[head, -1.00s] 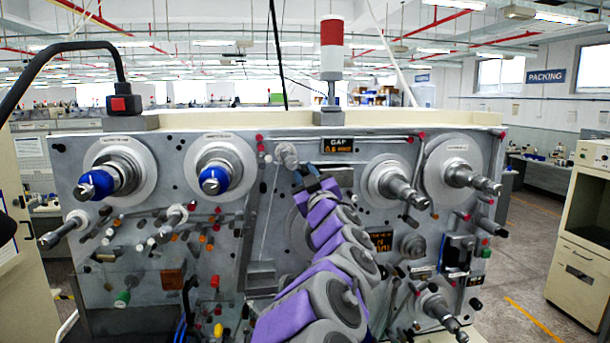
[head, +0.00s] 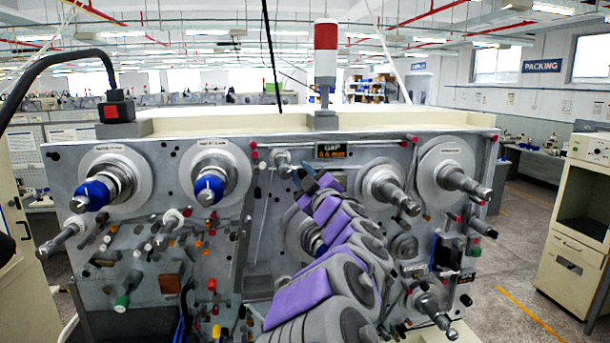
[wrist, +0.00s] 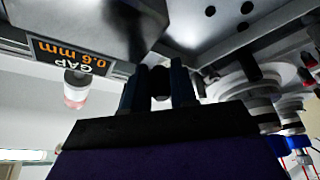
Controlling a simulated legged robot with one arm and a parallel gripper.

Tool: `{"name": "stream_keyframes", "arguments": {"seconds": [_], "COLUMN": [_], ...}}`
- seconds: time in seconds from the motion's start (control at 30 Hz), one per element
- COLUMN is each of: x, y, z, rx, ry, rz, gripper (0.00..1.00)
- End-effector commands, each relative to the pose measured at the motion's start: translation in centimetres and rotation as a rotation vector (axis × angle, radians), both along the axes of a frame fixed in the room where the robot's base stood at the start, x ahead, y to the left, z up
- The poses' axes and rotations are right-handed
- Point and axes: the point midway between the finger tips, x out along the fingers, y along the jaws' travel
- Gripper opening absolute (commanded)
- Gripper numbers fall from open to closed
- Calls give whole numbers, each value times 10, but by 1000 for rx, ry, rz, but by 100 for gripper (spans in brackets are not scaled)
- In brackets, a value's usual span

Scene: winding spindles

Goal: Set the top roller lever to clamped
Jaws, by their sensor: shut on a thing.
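My gripper (wrist: 157,88) points up at the machine panel in the wrist view. Its two dark fingers are shut on a dark round knob (wrist: 160,82), which appears to be the end of the top roller lever. In the head view my gripper (head: 303,176) is just right of and below the small grey top roller (head: 281,160), under the GAP display (head: 331,150). The lever's shaft and angle are hidden by the fingers. The display also shows upside down in the wrist view (wrist: 72,55) and reads 0.6 mm.
Two blue-tipped spindles (head: 207,187) stick out on the panel's left. Grey spindles (head: 393,190) stick out on the right, close to my arm. Several small knobs and pegs crowd the lower left. Open floor lies right of the machine.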

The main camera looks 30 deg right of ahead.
Motion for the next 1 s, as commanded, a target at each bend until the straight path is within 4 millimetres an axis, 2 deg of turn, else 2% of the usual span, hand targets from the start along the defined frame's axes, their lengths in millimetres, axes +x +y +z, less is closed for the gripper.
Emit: {"name": "stream_keyframes", "arguments": {"seconds": [0.03,0.23,0.57,0.77,1.0], "x": [0,1,-1,-19,-55], "y": [3,1,-5,-5,-1], "z": [5,3,0,-7,-17], "rx": [-2,1,5,6,3], "ry": [-10,-6,-2,0,-1], "rz": [7,4,1,-3,-1], "gripper": [28,47,48,48,48]}}
